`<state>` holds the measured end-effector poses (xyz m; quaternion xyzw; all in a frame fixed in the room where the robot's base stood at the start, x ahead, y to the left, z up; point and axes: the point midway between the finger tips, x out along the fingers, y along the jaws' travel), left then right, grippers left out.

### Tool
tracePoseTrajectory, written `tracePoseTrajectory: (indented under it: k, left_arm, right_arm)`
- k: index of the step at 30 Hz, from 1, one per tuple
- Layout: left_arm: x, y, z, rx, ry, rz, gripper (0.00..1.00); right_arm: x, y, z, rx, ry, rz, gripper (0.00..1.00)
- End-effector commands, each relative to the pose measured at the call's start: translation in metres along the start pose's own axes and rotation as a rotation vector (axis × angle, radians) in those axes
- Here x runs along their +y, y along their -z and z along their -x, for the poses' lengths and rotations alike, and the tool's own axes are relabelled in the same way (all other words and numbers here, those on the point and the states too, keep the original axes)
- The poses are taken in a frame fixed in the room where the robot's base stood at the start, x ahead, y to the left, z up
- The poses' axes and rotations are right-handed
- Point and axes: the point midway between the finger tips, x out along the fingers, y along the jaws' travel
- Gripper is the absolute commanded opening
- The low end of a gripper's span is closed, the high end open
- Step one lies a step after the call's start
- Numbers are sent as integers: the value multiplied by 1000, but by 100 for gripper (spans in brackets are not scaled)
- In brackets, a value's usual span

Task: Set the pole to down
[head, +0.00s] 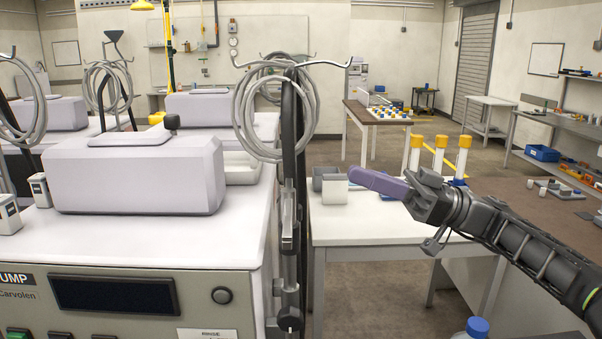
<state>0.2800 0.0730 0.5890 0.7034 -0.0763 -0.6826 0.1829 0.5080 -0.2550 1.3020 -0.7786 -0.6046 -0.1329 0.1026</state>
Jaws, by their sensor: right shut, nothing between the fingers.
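The pole (289,222) stands upright at the right side of the front machine. It has a curved hook bar at its top, a grey coiled tube hanging near the top, and clamps and a knob on its lower part. The top of the pole rises well above the machine. My right gripper (357,177) comes in from the right, its purple fingers together and empty. In the picture its tips lie to the right of the pole, with a visible gap between them. My left gripper is not in view.
The front machine (140,240) has a pale purple box on top and a control panel. A white table (375,232) with cups and yellow-capped tubes lies behind my right gripper. A blue-capped bottle (475,329) shows at the bottom edge. More machines with poles stand at left.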

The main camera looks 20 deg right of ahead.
Motion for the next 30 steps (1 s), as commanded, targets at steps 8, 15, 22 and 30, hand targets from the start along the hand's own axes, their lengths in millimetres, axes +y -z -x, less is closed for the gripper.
tracePoseTrajectory:
  k: [8, 15, 22, 30]
  left_arm:
    - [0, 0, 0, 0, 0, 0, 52]
    - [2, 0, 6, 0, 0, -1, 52]
    - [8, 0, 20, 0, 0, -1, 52]
    - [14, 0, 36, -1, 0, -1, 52]
  right_arm:
    - [0, -1, -1, -1, 0, -2, 0]
    - [0, 0, -17, -5, 4, -5, 0]
    - [-1, 2, -56, -5, 5, -4, 0]
    - [1, -3, -101, 0, -1, -8, 0]
